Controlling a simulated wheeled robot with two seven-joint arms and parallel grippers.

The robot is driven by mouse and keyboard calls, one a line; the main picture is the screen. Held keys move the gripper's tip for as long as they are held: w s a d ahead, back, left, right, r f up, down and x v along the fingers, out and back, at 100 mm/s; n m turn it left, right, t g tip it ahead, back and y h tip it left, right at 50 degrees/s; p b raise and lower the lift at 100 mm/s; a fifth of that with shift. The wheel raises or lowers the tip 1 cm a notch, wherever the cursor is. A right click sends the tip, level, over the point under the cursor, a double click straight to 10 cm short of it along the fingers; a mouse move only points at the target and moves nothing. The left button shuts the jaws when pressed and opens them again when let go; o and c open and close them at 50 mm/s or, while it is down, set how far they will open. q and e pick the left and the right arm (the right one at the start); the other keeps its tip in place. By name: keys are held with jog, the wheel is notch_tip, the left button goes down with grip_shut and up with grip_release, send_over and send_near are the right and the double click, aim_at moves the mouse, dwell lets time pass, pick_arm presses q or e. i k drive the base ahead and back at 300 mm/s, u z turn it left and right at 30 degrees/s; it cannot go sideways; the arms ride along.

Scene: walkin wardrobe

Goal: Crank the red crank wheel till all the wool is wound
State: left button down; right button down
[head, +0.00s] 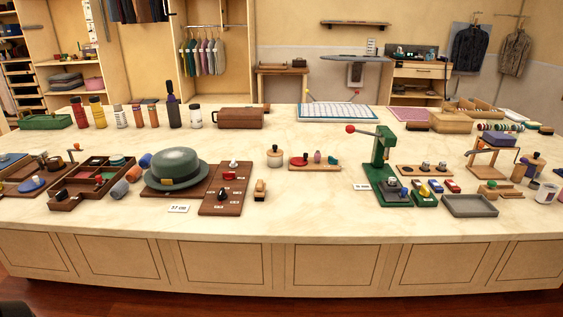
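A small wooden board (327,168) lies near the middle of the table. On its left end is a flat red disc (299,161) with a small knob, which looks like the red crank wheel. A small pinkish upright piece (317,157) stands beside the disc, and a green and red piece (332,160) sits at the right end. The pieces are too small to tell which is wool or how much is wound. Neither of my grippers shows in the head view.
A lidded jar (274,156) stands just left of the board. A green lever press (384,160) with a red-knobbed arm stands to the right. A green hat (175,168) and brown switch panel (225,193) lie to the left. The table front (320,225) before the board is clear.

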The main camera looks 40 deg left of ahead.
aim_at(298, 161)
jog(key=u, duration=1.7)
